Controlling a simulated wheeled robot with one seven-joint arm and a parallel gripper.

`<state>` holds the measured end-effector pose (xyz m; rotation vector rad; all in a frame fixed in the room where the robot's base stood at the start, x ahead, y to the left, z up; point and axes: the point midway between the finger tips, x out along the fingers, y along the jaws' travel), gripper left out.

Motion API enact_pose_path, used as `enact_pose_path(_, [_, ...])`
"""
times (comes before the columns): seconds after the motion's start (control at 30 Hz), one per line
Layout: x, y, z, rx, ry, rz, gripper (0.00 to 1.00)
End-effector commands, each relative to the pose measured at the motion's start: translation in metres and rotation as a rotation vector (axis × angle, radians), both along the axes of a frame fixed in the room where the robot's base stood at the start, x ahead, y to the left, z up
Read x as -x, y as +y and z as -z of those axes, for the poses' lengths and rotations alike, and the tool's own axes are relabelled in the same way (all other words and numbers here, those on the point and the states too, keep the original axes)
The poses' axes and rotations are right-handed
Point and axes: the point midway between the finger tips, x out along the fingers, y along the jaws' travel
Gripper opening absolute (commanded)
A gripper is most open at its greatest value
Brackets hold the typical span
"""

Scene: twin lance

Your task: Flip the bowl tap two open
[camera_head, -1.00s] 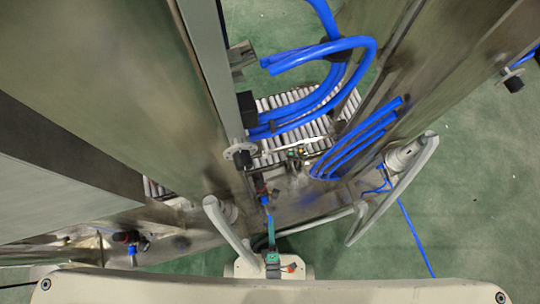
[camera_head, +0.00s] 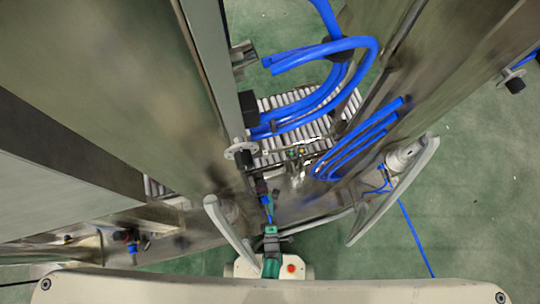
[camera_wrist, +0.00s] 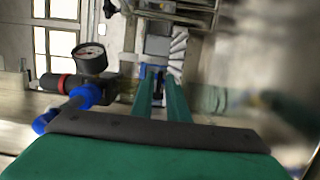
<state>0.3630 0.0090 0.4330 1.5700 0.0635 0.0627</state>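My gripper (camera_head: 270,206) is green and reaches up the picture toward a small red-and-black fitting (camera_head: 261,187) with a blue hose, at the lower end of the steel frame. In the wrist view its two green fingers (camera_wrist: 159,85) stand a little apart with a narrow gap, and nothing is clearly held. A round gauge (camera_wrist: 90,58) and a black fitting with a red ring (camera_wrist: 62,83) and blue hose sit left of the fingers. A blue-and-grey part shows beyond the fingertips; contact cannot be told. I cannot tell which part is bowl tap two.
A similar fitting with a blue end (camera_head: 133,249) is at the lower left. Tall steel panels (camera_head: 110,90) stand left and right. Thick blue hoses (camera_head: 340,75) loop over a roller conveyor (camera_head: 300,100). Curved grey rails (camera_head: 228,232) flank my arm. The green floor (camera_head: 470,190) is open at right.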

Motion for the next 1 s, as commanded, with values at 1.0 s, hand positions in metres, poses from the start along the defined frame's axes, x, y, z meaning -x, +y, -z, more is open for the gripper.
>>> enact_pose_path(1.0, [-0.0075, -0.0078, 0.0015, 0.004, 0.003, -0.213, 0.0])
